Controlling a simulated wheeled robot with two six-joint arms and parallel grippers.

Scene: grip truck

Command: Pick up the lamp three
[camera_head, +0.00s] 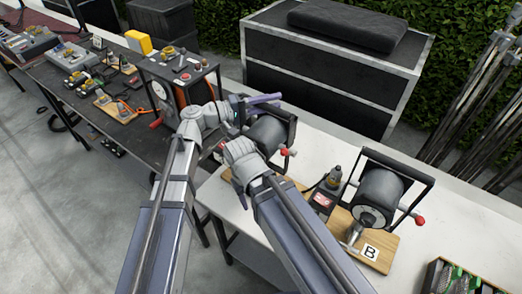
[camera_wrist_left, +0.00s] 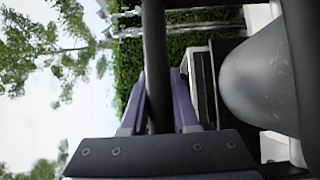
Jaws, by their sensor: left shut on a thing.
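My left gripper (camera_head: 264,99) is at the top of this frame. In the left wrist view, the purple fingers (camera_wrist_left: 159,95) are shut on the black frame bar (camera_wrist_left: 154,40), with the grey lamp housing (camera_wrist_left: 258,80) beside it. A similar lamp (camera_head: 381,191) stands on a wooden board marked B. No number shows on either lamp. My right arm crosses below the held lamp, and its fingers are hidden.
The white table (camera_head: 450,215) also carries a small dark device (camera_head: 328,190) and a crate (camera_head: 455,280). A black cabinet (camera_head: 330,80) stands behind. The dark table (camera_head: 60,80) at left is crowded with equipment. Stands (camera_head: 475,90) lean at far right.

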